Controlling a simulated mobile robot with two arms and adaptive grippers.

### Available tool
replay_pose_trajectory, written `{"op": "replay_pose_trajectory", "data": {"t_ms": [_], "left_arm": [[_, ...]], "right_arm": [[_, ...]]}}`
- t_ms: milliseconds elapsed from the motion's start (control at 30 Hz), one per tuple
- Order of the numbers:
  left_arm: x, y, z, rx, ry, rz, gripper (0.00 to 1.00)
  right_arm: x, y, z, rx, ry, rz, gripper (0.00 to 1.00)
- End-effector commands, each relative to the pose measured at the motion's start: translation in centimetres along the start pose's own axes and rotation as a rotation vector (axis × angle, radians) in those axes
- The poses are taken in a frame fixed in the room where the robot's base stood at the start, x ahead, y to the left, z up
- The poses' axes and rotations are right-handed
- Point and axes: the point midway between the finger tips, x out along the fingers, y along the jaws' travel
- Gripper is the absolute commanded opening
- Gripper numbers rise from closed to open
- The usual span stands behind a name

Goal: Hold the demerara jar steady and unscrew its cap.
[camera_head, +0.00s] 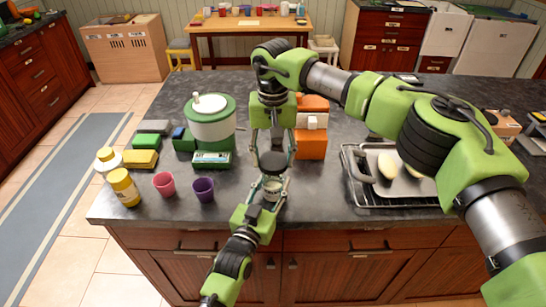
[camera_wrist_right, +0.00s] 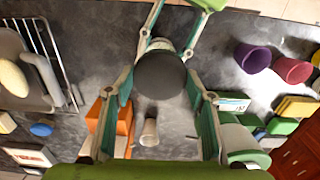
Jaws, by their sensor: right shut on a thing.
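The demerara jar (camera_head: 272,188), small and pale, is held upright near the counter's front edge. My left gripper (camera_head: 273,187) comes from the bottom and is shut around it. The jar's dark round cap (camera_head: 272,162) shows just above it in the head view. My right gripper (camera_head: 272,150) reaches down from above and is shut on the cap. In the right wrist view the cap (camera_wrist_right: 160,75) sits between my right fingers and hides most of the jar. I cannot tell whether the cap still touches the jar.
Left on the counter (camera_head: 235,220) stand a pink cup (camera_head: 164,184), a purple cup (camera_head: 203,190), yellow-capped jars, sponges and a green-white canister (camera_head: 211,125). An orange box (camera_head: 311,140) stands behind. A rack with a tray (camera_head: 405,187) is at right.

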Motion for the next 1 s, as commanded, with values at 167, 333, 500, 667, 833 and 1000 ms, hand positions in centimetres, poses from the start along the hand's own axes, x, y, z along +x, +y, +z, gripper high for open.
{"op": "replay_pose_trajectory", "data": {"t_ms": [167, 333, 500, 667, 833, 1000], "left_arm": [[0.0, 0.0, 0.2, 0.0, -0.003, 0.0, 0.0], [0.0, 0.0, 0.2, 0.0, -0.003, 0.0, 0.0], [0.0, 0.0, 0.2, 0.0, -0.003, 0.0, 0.0], [0.0, 0.0, 0.1, 0.0, -0.003, 0.0, 0.58], [0.0, 0.0, 0.1, 0.0, -0.001, 0.0, 0.58], [-0.3, 0.0, 0.1, 0.0, -0.001, 0.0, 0.58]], "right_arm": [[-2.0, -0.1, -0.1, 0.0, 0.002, -0.002, 0.24], [-3.7, 0.0, 0.0, 0.0, 0.001, 0.0, 0.24], [-3.8, 0.0, 0.0, 0.0, 0.0, 0.0, 0.24], [-3.8, 0.0, 0.0, 0.0, 0.0, 0.0, 0.24], [-3.8, 0.0, 0.0, 0.0, 0.0, 0.0, 0.24], [-3.8, 0.0, 0.0, 0.0, 0.0, 0.0, 0.24]]}}
